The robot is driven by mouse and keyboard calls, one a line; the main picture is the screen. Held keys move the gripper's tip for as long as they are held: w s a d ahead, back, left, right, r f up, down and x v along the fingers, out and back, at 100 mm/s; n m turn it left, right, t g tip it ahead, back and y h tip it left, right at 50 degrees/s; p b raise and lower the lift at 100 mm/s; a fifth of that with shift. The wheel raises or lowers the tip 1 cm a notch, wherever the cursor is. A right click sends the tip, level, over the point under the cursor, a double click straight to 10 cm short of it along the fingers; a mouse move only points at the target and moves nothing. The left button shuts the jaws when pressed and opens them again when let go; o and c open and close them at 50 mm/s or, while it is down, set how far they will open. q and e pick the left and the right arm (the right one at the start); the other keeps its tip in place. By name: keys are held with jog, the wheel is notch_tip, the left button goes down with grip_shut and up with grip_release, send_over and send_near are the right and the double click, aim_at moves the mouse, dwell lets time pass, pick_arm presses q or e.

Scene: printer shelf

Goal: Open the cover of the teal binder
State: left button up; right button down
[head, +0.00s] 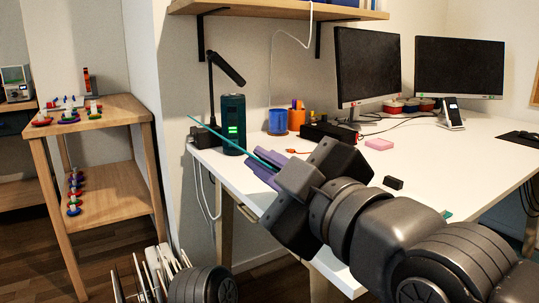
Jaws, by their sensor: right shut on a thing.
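The teal binder (217,131) shows as a thin teal sheet seen almost edge-on, slanting from the upper left down into my right gripper. A small teal corner also shows at the right of my arm, near the table edge; I cannot tell whether it belongs to the binder. My right gripper (264,170) has purple fingers and is shut on the teal sheet above the left end of the white table. The rest of the binder is hidden behind my gripper and arm. My left gripper is not in view.
The white table (474,164) holds a dark green speaker-like cylinder (233,124) and a black lamp (226,69) close to the teal sheet. A blue cup (278,121), a pink block (379,144) and a small black block (393,183) stand farther right. Two monitors are behind.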

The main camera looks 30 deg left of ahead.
jog(key=shift+w+f, duration=0.1)
jog(key=shift+f, duration=0.15)
jog(key=c, duration=1.6)
grip_release()
jog(key=shift+r, duration=0.1)
jog(key=shift+c, duration=0.2)
jog(key=shift+d, duration=0.1)
jog(key=shift+b+v, duration=0.55)
jog(key=shift+v, duration=0.35)
jog(key=v, duration=0.6)
jog(key=shift+b, duration=0.35)
